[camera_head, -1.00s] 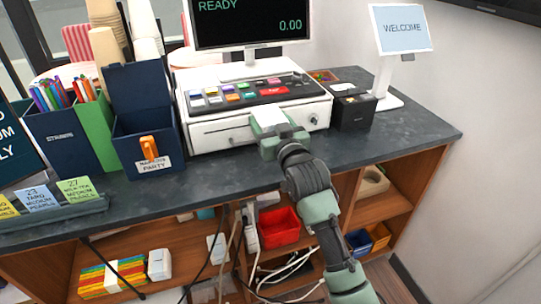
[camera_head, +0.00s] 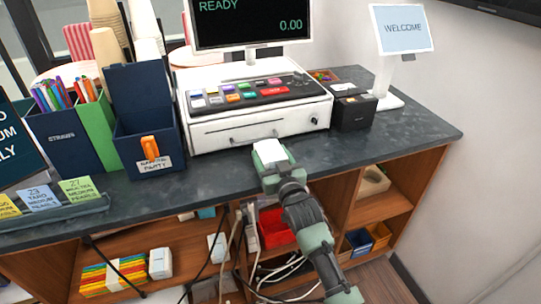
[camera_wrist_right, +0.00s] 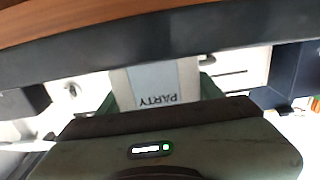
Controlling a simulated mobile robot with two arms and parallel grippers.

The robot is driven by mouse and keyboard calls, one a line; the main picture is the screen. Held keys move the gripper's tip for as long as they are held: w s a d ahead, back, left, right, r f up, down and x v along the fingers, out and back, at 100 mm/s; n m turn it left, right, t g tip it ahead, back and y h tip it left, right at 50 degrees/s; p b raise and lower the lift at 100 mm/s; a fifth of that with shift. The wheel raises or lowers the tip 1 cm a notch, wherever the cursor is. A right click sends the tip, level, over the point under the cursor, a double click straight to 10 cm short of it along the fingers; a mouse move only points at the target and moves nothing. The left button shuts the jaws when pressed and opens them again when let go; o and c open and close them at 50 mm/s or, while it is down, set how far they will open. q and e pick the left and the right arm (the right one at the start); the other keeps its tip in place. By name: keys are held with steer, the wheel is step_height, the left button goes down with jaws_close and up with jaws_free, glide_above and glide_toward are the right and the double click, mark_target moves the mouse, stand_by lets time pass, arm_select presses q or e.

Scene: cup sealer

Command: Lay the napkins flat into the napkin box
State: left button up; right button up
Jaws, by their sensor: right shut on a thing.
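The napkin box (camera_head: 128,131) is a dark blue open-topped box with a raised back panel, an orange piece on its front and a label ending in "PARTY". It stands on the counter, left of the cash register. My right gripper (camera_head: 270,155) is shut on a white napkin pack (camera_head: 271,150) over the counter's front edge, right of the box and apart from it. In the right wrist view, the pack (camera_wrist_right: 155,85) shows a grey-blue band printed "PARTY" between the green fingers. The inside of the box is hidden. My left gripper is out of view.
The cash register (camera_head: 260,122) stands behind my right gripper, with a small black printer (camera_head: 353,108) at its right. A green holder (camera_head: 99,131) and a blue straw box (camera_head: 63,137) stand left of the napkin box. White packs (camera_head: 160,264) lie on the lower shelf.

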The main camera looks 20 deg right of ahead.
steer(key=shift+f, duration=0.1)
steer(key=o, duration=1.5)
